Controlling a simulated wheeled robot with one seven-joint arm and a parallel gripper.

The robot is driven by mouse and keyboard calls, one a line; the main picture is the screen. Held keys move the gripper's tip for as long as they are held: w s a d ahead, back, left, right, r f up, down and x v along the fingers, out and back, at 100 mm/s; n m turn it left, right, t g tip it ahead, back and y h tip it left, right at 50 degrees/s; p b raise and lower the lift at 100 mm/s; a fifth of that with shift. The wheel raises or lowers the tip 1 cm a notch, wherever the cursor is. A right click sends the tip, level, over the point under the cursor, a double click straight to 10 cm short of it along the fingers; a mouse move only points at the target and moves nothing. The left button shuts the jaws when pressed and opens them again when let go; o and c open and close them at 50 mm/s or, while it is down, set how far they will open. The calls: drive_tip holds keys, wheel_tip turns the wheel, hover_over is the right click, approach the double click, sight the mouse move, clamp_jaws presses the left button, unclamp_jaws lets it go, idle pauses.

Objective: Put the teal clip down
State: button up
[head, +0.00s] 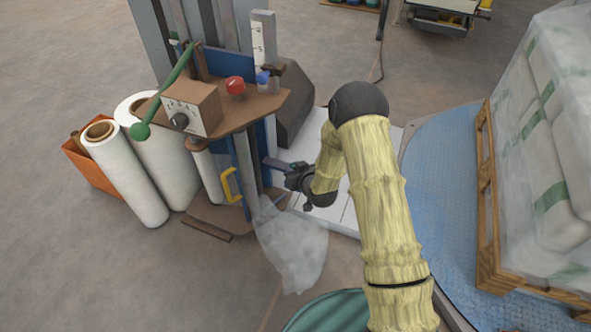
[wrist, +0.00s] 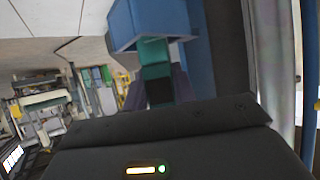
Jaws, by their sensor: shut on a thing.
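The teal clip (wrist: 154,52) shows in the wrist view, in the jaws of my gripper (wrist: 160,84). My gripper is shut on it. The clip's far end meets the underside of a blue bracket (wrist: 135,22) in the picture; I cannot tell whether they touch. In the head view my gripper (head: 292,176) is beside the sack filler's blue column (head: 240,165), to its right and below the brown control shelf. The clip cannot be made out in the head view.
The control shelf (head: 262,100) carries a red button, a dial box and a green-knobbed lever. White film rolls (head: 125,180) stand at left. A wrapped pallet load (head: 550,130) stands at right. Open floor lies at front left.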

drive_tip(key=shift+f, duration=0.15)
drive_tip(key=o, duration=0.9)
drive_tip(key=shift+o, duration=0.2)
drive_tip(key=shift+s+r, duration=0.1)
drive_tip(key=shift+r, duration=0.15)
drive_tip(key=p+v, duration=0.4)
drive_tip(key=v, duration=0.7)
drive_tip(key=shift+s+d, duration=0.2)
drive_tip(key=shift+s, duration=0.1)
drive_tip(key=shift+r, duration=0.1)
